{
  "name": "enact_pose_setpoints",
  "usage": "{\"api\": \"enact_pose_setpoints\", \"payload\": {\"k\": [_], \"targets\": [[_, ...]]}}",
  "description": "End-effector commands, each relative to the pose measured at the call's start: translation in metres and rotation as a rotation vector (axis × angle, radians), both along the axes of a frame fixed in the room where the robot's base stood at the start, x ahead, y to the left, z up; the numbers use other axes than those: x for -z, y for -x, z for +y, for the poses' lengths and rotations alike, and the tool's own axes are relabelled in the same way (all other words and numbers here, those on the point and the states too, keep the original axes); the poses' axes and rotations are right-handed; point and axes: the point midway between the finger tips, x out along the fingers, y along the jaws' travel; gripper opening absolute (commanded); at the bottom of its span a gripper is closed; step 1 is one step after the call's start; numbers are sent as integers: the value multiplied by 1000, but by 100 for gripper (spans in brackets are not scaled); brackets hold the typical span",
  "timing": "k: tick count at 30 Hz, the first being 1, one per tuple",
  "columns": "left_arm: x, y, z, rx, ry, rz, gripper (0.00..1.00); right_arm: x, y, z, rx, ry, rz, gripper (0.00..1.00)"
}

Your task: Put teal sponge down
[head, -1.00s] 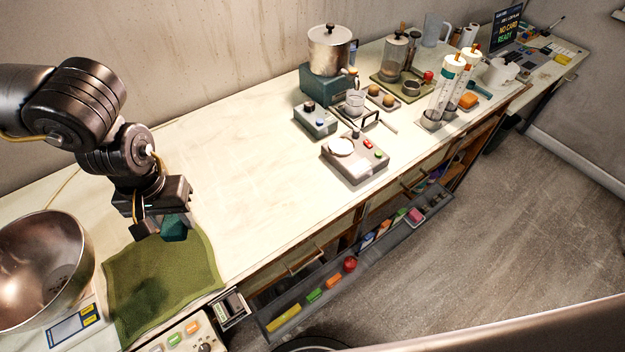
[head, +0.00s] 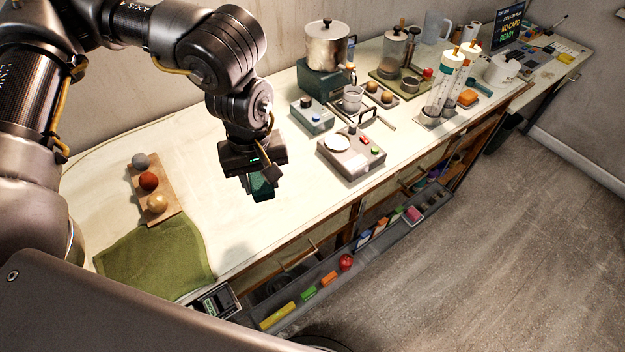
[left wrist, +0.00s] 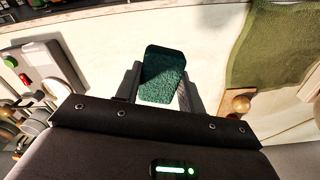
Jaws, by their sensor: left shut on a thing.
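The teal sponge (head: 261,186) is a dark teal block held between the fingers of my left gripper (head: 262,178). In the left wrist view the sponge (left wrist: 163,75) sits between the two fingertips, with the pale counter behind it. My left gripper is shut on it and holds it above the bare middle of the counter (head: 290,225). A shadow on the counter lies left of and below the gripper. My right gripper is not in view.
A green cloth (head: 155,255) and a wooden board (head: 152,185) with three balls lie to the left. A grey device with a white round plate (head: 352,152) stands to the right. The counter around the gripper is clear.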

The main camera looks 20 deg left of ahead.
Motion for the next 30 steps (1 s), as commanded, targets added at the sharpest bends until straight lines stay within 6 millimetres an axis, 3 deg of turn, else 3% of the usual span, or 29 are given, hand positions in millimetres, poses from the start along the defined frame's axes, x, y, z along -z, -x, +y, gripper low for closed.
{"api": "enact_pose_setpoints", "payload": {"k": [1, 18, 24, 30], "targets": [[4, -3, -7, -126, 0, -3, 10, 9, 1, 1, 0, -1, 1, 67], [-8, -11, -82, -1752, 15, -1, 10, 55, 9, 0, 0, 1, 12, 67], [-12, -8, -99, -2117, 12, 4, 10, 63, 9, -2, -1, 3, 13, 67], [-14, -7, -105, -2269, 10, 6, 10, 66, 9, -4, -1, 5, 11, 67]]}}
